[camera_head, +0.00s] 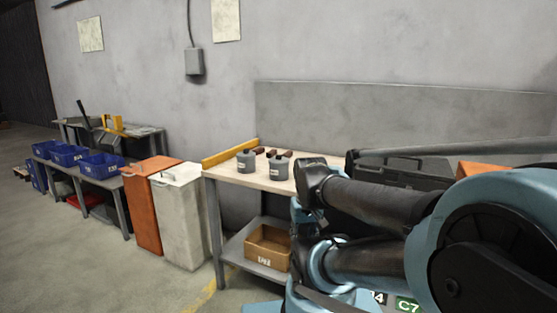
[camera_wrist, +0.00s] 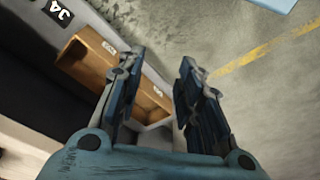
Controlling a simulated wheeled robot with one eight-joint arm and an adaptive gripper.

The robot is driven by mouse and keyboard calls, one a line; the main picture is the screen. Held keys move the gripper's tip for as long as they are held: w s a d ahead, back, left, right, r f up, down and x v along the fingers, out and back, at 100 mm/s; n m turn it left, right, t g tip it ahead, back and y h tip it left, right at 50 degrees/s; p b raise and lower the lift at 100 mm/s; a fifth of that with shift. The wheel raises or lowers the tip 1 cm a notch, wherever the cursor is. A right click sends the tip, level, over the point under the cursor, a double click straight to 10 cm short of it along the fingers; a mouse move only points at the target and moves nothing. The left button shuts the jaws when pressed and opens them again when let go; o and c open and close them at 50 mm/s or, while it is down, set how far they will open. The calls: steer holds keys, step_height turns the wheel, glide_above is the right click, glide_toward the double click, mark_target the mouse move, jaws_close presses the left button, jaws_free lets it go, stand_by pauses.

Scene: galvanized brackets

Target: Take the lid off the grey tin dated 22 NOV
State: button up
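Two grey lidded tins stand on the workbench in the head view, a left tin (camera_head: 246,160) and a right tin (camera_head: 278,167). Each has a lid with a knob on top and a small pale label. The labels are too small to read, so I cannot tell which is dated 22 NOV. My gripper (camera_wrist: 158,75) is open and empty in the wrist view, pointing down toward the floor and the lower shelf, away from the tins. In the head view my folded arm stands right of the tins and hides the gripper.
The workbench (camera_head: 226,174) also holds small brown pieces (camera_head: 272,153) behind the tins and a black case (camera_head: 403,172) at right. A cardboard box (camera_head: 268,246) sits on its lower shelf. Orange (camera_head: 148,208) and white bins (camera_head: 181,218) stand left of it. Floor in front is open.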

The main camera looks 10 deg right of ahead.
mark_target(279, 158)
steer(key=shift+w+a, duration=0.15)
steer(key=shift+w, duration=0.1)
